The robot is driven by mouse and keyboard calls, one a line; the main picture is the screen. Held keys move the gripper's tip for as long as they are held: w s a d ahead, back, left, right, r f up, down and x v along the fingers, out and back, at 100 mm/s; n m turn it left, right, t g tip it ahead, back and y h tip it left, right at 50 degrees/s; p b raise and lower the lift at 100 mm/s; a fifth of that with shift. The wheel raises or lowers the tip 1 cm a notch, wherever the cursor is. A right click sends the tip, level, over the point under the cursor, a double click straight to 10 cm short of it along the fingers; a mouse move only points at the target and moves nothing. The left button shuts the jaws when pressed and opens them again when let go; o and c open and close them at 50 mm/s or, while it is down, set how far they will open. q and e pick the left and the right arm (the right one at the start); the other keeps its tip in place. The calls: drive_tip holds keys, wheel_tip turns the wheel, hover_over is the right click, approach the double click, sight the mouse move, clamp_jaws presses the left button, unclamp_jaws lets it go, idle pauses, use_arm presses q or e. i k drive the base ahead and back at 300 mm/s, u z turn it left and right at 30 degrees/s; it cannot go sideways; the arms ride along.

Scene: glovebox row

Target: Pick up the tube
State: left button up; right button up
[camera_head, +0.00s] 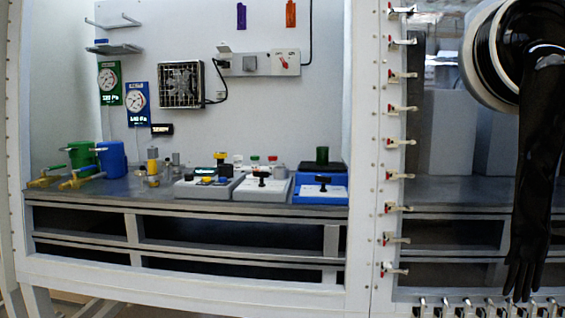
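I cannot make out for sure which object is the tube. Small upright pieces stand on the grey bench (150,190) inside the glovebox: a vial with a green cap (255,160), one with a red cap (272,160), a yellow-topped piece (152,160) and a small grey cylinder (176,158). They are too small to tell apart well. A dark green cylinder (322,155) stands at the right end of the bench, by a black box. Neither of my grippers is in view.
Blue (112,159) and green (83,155) containers stand at the bench's left. White control boxes (262,188) and a blue box (320,190) line its front edge. A latched white frame (365,170) divides the boxes; a black glove (535,170) hangs at right.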

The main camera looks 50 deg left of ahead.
sight(238, 159)
drive_tip(key=u, duration=0.45)
drive_tip(key=i, duration=0.95)
drive_tip(key=u, duration=0.75)
